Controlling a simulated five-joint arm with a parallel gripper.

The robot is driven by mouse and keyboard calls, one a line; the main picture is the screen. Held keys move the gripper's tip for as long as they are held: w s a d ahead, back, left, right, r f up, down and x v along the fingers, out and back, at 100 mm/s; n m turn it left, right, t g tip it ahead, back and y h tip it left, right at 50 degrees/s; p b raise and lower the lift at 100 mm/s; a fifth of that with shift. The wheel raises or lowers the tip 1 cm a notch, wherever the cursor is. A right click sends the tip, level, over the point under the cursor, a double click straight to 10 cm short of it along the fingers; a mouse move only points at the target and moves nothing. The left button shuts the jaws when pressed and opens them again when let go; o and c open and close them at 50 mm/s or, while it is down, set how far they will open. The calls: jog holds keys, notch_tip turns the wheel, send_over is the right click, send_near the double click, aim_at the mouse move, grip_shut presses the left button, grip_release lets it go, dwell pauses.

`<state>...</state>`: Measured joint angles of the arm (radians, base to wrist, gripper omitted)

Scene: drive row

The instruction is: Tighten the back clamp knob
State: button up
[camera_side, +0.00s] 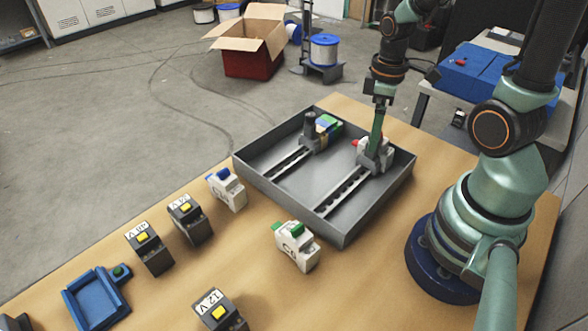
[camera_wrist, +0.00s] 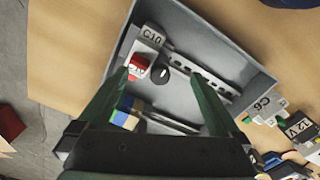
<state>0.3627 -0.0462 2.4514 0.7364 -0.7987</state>
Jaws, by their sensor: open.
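A grey tray (camera_side: 263,187) holds two slotted rails, each with parts at its far end. In the wrist view a round black clamp knob (camera_wrist: 160,73) with a white mark sits between my spread fingertips, beside a red-topped white module (camera_wrist: 138,66) at the end of one rail. My gripper (camera_side: 376,146) is open over the right rail's end in the side view and hides that knob there; contact cannot be told. I cannot tell which knob counts as back.
White modules with a blue top (camera_side: 227,190) and a green top (camera_side: 297,247) stand outside the tray. Several black boxes with yellow buttons (camera_side: 186,217) and a blue holder (camera_side: 97,299) stand on the wooden table. The tray's walls surround the rails; its middle floor is clear.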

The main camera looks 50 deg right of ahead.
grip_shut()
jog(key=c, duration=1.6)
grip_release()
jog(key=shift+w+d, duration=0.1)
jog(key=shift+d, duration=0.2)
jog(key=c, duration=1.5)
grip_release()
jog(key=m, duration=0.4)
jog(key=shift+r, duration=0.1)
jog(key=shift+o, duration=0.2)
jog(key=m, duration=0.3)
jog(key=shift+m, duration=0.4)
jog(key=m, duration=0.3)
jog(key=shift+m, duration=0.3)
jog(key=o, duration=1.5)
jog(key=shift+c, duration=0.2)
jog(key=shift+a, duration=0.1)
